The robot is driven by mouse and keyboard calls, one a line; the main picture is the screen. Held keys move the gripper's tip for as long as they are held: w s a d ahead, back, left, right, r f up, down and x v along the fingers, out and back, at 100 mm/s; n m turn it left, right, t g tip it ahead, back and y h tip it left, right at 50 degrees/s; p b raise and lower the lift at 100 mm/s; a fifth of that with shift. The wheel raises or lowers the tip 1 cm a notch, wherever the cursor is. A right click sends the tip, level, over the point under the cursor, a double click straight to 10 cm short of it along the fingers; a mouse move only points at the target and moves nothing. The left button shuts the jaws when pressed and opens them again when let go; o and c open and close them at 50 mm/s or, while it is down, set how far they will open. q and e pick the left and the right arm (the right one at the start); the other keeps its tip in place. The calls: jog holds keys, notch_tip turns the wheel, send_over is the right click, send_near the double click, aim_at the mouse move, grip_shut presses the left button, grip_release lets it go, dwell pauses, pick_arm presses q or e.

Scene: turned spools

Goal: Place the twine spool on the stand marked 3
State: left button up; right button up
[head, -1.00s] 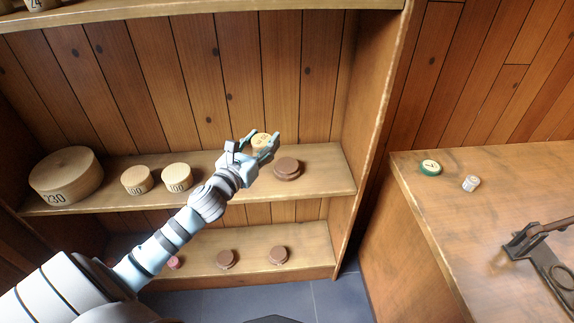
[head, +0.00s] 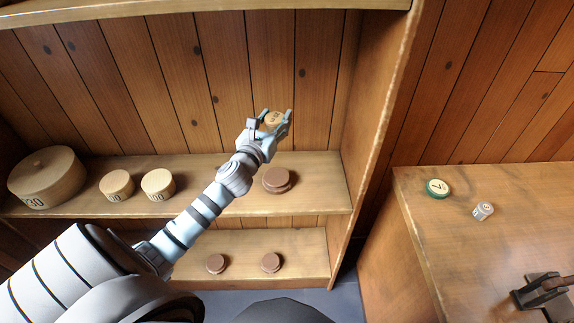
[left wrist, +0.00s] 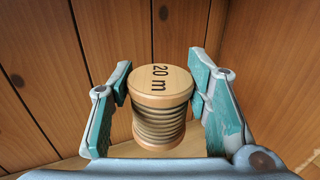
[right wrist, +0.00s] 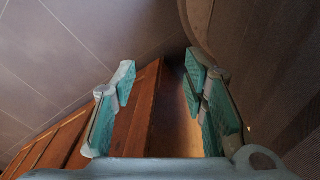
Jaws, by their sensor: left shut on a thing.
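A wooden spool (left wrist: 158,105) wound with grey-brown cord stands upright between the fingers of my left gripper (left wrist: 158,88). Its pale top reads "20 m". In the head view, my left gripper (head: 275,119) is shut on this spool (head: 274,120) above the right part of the middle shelf, over a brown round piece. My right gripper (right wrist: 162,75) shows only in the right wrist view, open and empty. No number 3 is legible. A green-rimmed disc (head: 437,188) on the right counter bears a dark mark that I cannot read surely.
The middle shelf (head: 215,190) holds a large lidded round box (head: 46,180), two smaller wooden rounds (head: 117,186) and the brown piece (head: 277,180). Two brown pieces (head: 271,262) sit on the lower shelf. A small pale piece (head: 483,210) and a dark metal tool (head: 545,288) lie on the counter.

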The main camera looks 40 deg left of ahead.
pick_arm(q)
jog(key=f+b, duration=0.2)
jog(key=f, duration=0.3)
jog(key=shift+w+b, duration=0.4)
jog(key=f+b, duration=0.3)
jog(key=f, duration=0.2)
jog(key=f+b, duration=0.4)
jog(key=s+f+b, duration=0.1)
jog(key=f+b, duration=0.3)
jog(key=f, duration=0.1)
jog(key=shift+f, duration=0.3)
jog(key=shift+s+f+b, duration=0.15)
jog(key=shift+f+b, duration=0.1)
jog(key=shift+b, duration=0.2)
jog(key=shift+s+r, duration=0.15)
jog(key=shift+r, duration=0.2)
jog(key=shift+f, duration=0.1)
jog(key=o, duration=0.7)
jog(key=shift+f, duration=0.15)
jog(key=o, duration=0.5)
